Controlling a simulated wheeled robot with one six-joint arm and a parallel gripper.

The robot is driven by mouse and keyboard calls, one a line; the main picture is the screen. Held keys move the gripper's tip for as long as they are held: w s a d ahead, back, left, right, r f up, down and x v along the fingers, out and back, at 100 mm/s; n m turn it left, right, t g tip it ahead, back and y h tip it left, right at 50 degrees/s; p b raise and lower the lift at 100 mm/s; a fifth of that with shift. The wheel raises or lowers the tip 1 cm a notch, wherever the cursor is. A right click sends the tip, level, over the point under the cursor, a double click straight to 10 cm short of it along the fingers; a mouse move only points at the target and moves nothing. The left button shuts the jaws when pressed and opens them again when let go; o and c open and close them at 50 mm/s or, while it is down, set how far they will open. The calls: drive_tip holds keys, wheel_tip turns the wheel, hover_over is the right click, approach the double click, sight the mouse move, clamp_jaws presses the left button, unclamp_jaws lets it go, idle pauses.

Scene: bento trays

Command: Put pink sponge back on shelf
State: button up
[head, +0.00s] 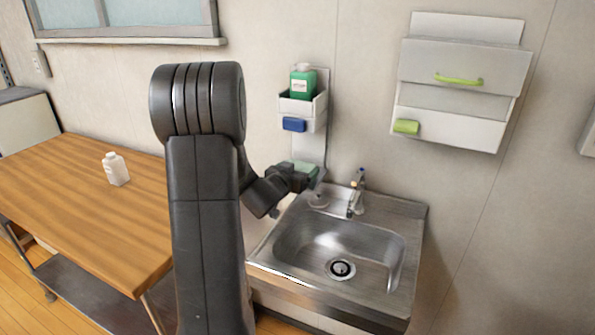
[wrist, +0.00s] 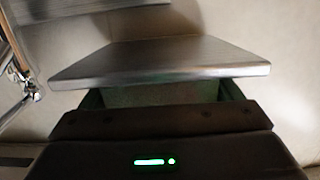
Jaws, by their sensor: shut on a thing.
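My gripper (head: 298,176) is beside the wall, behind and left of the sink, below the small white wall holder. It is shut on a dull green block (head: 304,167), which looks like a sponge. In the wrist view the block (wrist: 160,96) sits between the fingers, just under a grey metal shelf (wrist: 160,62) that covers part of it. I cannot tell whether the block touches the shelf. In the head view a grey shelf edge (head: 319,179) shows right of the gripper. I see no pink sponge in either view.
A steel sink (head: 345,245) with a tap (head: 356,193) is at right. The wall holder (head: 314,112) carries a green bottle (head: 302,82) and a blue sponge (head: 294,124). A yellow-green sponge (head: 406,126) is on a white wall unit (head: 455,130). A white bottle (head: 115,169) stands on the table (head: 70,205).

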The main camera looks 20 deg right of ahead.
drive_tip(key=shift+f, duration=0.15)
drive_tip(key=o, duration=0.9)
drive_tip(key=shift+c, duration=0.2)
drive_tip(key=shift+a+r, duration=0.1)
drive_tip(key=shift+r, duration=0.1)
drive_tip(key=v, duration=1.1)
drive_tip(key=shift+s+a, duration=0.3)
